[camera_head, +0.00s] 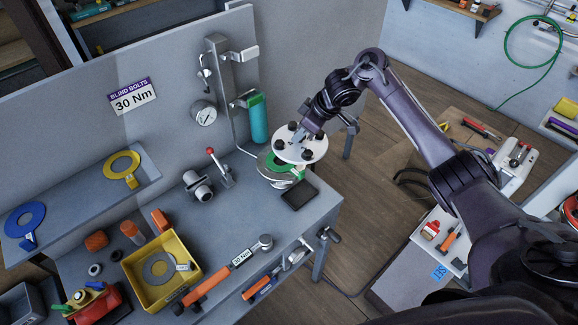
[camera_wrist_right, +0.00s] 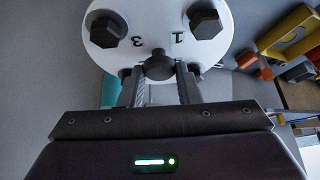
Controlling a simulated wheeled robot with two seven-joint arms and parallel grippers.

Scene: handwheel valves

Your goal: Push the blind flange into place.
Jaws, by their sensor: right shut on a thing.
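The blind flange (camera_head: 310,151) is a white disc with dark bolt heads. My right gripper (camera_head: 298,140) is shut on it, coming from the upper right. In the right wrist view the disc (camera_wrist_right: 155,18) shows numbers 1 and 3, and the gripper fingers (camera_wrist_right: 159,84) stand on both sides of a dark central knob (camera_wrist_right: 158,66). Below the disc, a green ring (camera_head: 270,169) lies on the pale pipe flange (camera_head: 281,182) on the bench. The disc covers part of the ring and sits offset to its upper right; I cannot tell whether they touch. My left gripper is out of view.
A dark square pad (camera_head: 299,194) lies in front of the pipe flange. A yellow bin (camera_head: 188,279), a torque wrench (camera_head: 222,277) and a red-knobbed lever (camera_head: 222,168) are to the left.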

